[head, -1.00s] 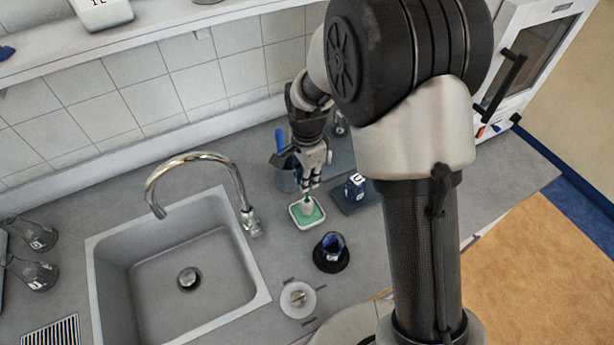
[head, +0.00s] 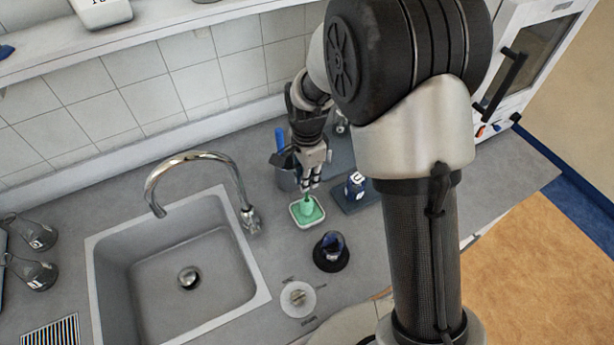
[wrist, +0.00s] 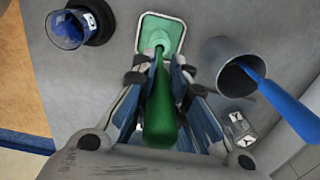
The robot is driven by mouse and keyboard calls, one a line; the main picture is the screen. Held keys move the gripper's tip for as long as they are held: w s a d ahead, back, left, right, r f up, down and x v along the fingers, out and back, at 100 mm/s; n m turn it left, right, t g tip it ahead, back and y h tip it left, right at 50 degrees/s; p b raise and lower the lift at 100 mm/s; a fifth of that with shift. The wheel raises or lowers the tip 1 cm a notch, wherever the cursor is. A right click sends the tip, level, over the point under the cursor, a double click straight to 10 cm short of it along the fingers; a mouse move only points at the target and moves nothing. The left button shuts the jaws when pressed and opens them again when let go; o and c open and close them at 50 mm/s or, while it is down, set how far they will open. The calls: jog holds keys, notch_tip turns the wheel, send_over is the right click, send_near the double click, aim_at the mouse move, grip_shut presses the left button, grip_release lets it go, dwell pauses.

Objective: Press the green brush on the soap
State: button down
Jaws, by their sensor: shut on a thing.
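The green soap sits in a small white-rimmed dish (head: 318,219) on the counter, right of the faucet. The soap (wrist: 172,31) shows as a pale green pad in the wrist view. My gripper (head: 311,185) is shut on the green brush (wrist: 160,115) and stands just above the dish. The brush's dark green handle lies between the fingers, and its lighter end reaches over the soap. The brush end appears to meet the soap, but firm contact cannot be told. Part of the handle is hidden by the fingers.
A grey metal cup (wrist: 223,60) with a blue handle (wrist: 285,104) stands close beside my gripper. A blue-filled glass in a black holder (head: 332,252) is in front of the dish. The sink (head: 150,290) and faucet (head: 232,170) are left.

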jog(key=shift+f, duration=0.1)
jog(key=shift+r+p, duration=2.55)
jog(key=shift+r, duration=1.05)
jog(key=shift+s+f, duration=0.1)
